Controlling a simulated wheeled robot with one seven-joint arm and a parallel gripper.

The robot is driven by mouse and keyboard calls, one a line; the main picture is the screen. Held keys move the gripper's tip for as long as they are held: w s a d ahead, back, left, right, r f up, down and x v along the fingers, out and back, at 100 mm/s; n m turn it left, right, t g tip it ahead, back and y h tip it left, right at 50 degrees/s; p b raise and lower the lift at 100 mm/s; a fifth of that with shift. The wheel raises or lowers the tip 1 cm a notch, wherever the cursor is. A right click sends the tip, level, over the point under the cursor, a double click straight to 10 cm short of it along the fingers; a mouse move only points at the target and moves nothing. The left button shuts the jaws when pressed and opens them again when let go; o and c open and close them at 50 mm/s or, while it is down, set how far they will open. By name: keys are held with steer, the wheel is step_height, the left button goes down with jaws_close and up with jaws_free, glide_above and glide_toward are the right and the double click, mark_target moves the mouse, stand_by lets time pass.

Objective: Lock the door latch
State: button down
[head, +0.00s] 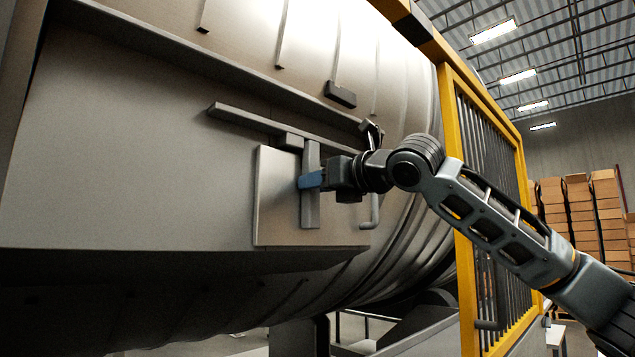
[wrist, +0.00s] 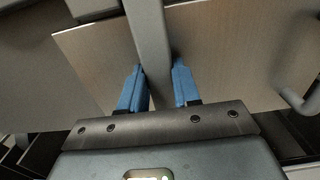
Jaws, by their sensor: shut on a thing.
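The door (head: 280,205) is a flat metal panel on the side of the large drum housing. The latch (head: 311,211) is a grey vertical bar in front of the door, below a long horizontal rail (head: 240,117). My gripper (head: 311,180) has its blue fingers around the latch bar at about mid-height. In the wrist view, the latch bar (wrist: 150,45) runs between the two blue fingers of my gripper (wrist: 160,85). The far side of the bar and the finger contact are partly hidden.
A bent metal handle (head: 374,212) stands to the right of the door, close to my wrist. A yellow guard frame (head: 462,210) with dark bars stands further right, close beside my arm. Stacked cardboard boxes (head: 580,205) are in the far background.

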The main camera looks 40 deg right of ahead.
steer(key=shift+f, duration=0.1)
stand_by(0.3)
steer(key=c, duration=0.8)
jaws_free()
steer(key=shift+s, duration=0.1)
steer(key=s+b, duration=0.1)
steer(key=s, duration=0.6)
steer(key=shift+s+d, duration=0.15)
steer(key=shift+s, duration=0.15)
